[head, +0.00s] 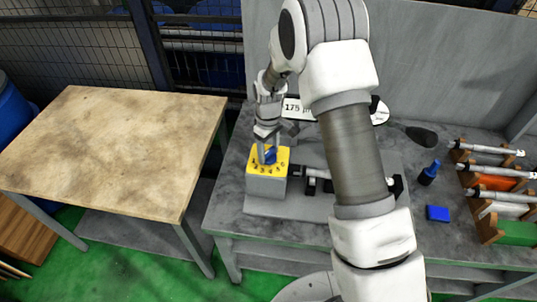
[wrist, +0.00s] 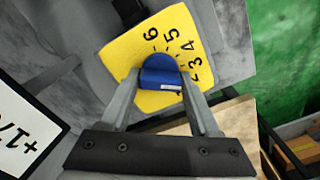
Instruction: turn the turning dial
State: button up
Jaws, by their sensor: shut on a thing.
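The turning dial is a blue knob (wrist: 160,75) on a yellow plate (wrist: 125,52) with printed numbers; 3, 4, 5 and 6 can be read in the wrist view. In the head view the blue knob (head: 270,155) sits on the yellow top (head: 256,167) of a grey box (head: 266,187). My gripper (wrist: 160,82) has one finger on each side of the knob and is shut on it. In the head view my gripper (head: 267,152) reaches down onto the knob from above and hides part of it.
The box stands on a grey workbench (head: 225,215). A sign reading 175 (head: 297,108) stands behind. To the right are a blue block (head: 437,213), a dark blue bottle (head: 429,173) and a wooden rack (head: 488,228) with micrometers. A bare wooden table (head: 110,150) stands left.

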aim_at(269, 150)
jog(key=shift+m+b, duration=0.55)
jog(key=shift+m, duration=0.55)
jog(key=o, duration=1.3)
jog(key=shift+r+b, duration=0.55)
jog(key=shift+r, duration=8.25)
